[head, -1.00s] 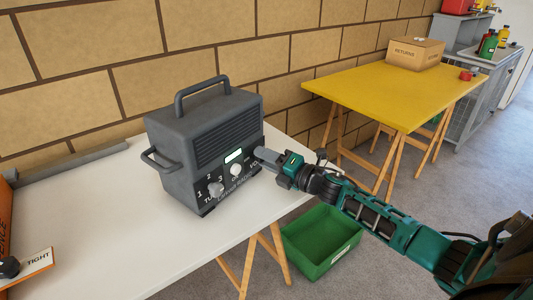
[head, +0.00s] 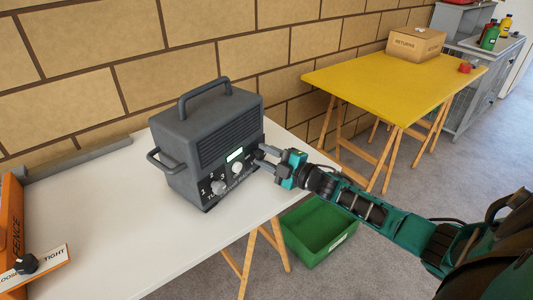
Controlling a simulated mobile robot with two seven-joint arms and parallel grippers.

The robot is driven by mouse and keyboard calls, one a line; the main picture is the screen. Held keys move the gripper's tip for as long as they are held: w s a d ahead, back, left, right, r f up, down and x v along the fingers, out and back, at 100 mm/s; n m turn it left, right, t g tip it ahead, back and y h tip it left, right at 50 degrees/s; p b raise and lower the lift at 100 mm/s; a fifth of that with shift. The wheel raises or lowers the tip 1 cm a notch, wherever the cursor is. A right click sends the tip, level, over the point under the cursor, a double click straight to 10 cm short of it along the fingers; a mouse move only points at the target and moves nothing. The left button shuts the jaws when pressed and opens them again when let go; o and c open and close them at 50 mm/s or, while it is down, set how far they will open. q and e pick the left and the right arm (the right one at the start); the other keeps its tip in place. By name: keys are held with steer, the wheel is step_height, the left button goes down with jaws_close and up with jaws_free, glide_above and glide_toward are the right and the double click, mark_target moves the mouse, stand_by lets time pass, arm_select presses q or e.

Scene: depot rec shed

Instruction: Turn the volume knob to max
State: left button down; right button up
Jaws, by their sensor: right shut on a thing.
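A dark grey radio (head: 180,150) with a top handle stands on the white table, its front turned to the right. Its front has a small lit display (head: 235,155), a pale knob (head: 238,168) in the middle and another pale knob (head: 218,187) at the lower left. My right gripper (head: 258,158) is at the right end of the front panel, its two fingers shut on the volume knob, which they mostly hide. Its setting cannot be read. My left gripper is not in view.
The white table (head: 110,230) is mostly bare. An orange fence box (head: 10,235) with a black knob is at the left edge. A green crate (head: 318,232) is on the floor below. A yellow table (head: 390,85) bears a carton (head: 415,44).

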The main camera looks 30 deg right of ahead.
steer(key=shift+m, duration=0.4)
steer(key=o, duration=1)
steer(key=shift+o, duration=0.2)
steer(key=p+v, duration=0.1)
steer(key=v, duration=1.2)
steer(key=shift+w, duration=0.1)
